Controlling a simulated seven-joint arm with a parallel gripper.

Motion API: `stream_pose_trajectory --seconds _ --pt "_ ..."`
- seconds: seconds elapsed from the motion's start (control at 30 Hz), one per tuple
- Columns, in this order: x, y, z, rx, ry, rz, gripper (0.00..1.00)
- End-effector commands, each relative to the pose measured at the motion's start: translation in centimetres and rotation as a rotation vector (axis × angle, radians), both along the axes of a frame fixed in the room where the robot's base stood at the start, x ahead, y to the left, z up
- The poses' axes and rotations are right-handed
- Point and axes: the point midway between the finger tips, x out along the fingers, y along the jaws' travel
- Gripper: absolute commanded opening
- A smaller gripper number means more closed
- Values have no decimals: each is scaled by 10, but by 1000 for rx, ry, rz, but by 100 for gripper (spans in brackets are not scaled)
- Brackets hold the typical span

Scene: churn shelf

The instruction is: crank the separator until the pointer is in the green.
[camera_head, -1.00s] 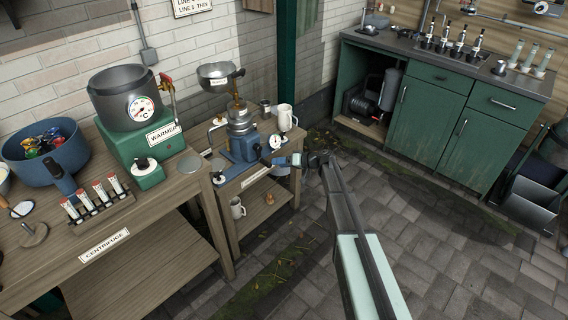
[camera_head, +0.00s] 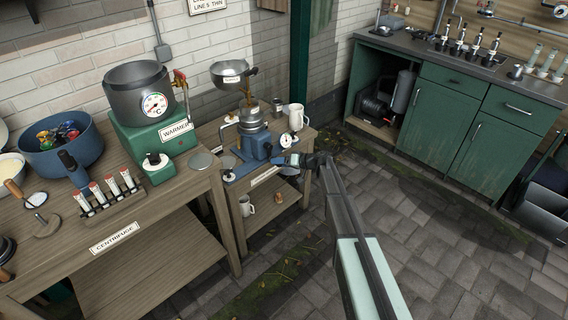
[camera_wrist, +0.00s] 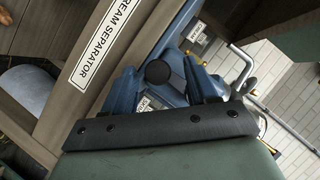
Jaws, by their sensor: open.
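The cream separator (camera_head: 256,146) stands on the low wooden bench. It has a blue base, a steel body and a wide metal bowl (camera_head: 230,73) on top. A small round dial (camera_head: 286,141) shows at its right side; its pointer and colours are too small to read. My gripper (camera_head: 280,160) is at the separator's front right. In the wrist view its two blue fingers (camera_wrist: 165,88) are apart, with a round black knob (camera_wrist: 158,73), likely the crank's handle end, showing between them. I cannot tell whether the fingers touch it.
A white mug (camera_head: 297,117) stands behind the separator on the bench, and another mug (camera_head: 246,206) is on the shelf below. The green warmer (camera_head: 152,138) and a tube rack (camera_head: 108,196) stand on the left bench.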

Motion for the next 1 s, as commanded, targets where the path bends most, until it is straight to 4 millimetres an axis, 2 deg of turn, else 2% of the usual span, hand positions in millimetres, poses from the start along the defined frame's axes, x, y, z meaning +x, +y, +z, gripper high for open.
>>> stream_pose_trajectory --seconds 0.17,0.9,1.0 --pt "4 9 -4 0 0 1 57" --pt "6 14 -6 0 0 0 57" --pt "6 14 -6 0 0 0 49"
